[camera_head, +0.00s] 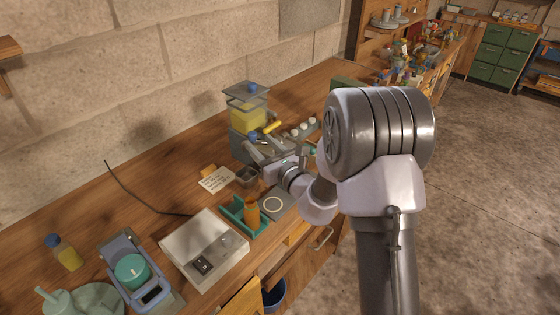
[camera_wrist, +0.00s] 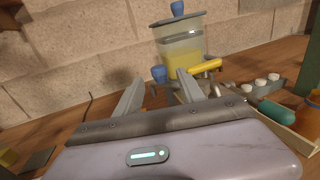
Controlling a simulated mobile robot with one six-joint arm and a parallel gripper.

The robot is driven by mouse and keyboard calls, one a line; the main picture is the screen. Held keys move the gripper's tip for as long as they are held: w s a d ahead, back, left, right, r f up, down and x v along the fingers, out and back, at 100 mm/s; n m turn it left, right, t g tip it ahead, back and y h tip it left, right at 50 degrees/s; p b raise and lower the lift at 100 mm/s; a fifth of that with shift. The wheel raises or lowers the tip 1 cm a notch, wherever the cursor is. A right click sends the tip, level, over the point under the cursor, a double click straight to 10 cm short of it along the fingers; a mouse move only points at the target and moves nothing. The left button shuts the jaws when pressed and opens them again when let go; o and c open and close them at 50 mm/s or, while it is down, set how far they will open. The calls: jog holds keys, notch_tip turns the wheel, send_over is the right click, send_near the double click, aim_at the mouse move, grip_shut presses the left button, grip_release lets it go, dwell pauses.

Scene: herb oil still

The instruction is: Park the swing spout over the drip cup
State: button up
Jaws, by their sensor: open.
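The still has a clear tank of yellow liquid (camera_head: 248,116) with a blue-knobbed lid; it also shows in the wrist view (camera_wrist: 182,62). A yellow handle (camera_wrist: 206,65) and a separate blue knob (camera_wrist: 160,75) sit low at its front. I cannot tell which of these parts belongs to the swing spout. A small dark open container (camera_head: 247,175), possibly the drip cup, stands on the bench in front of the still. My gripper (camera_wrist: 158,88) is open, with the blue knob showing beyond and between its fingertips. No contact can be made out, and my wrist hides part of the still's front.
A paper card (camera_head: 216,179) lies left of the dark container. A dark pad with a pale ring (camera_head: 273,205), a green holder with an amber bottle (camera_head: 252,213) and a white switch box (camera_head: 204,250) stand nearer. White-capped vials (camera_head: 300,130) line the right side.

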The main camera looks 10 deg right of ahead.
jog(key=v, duration=1.2)
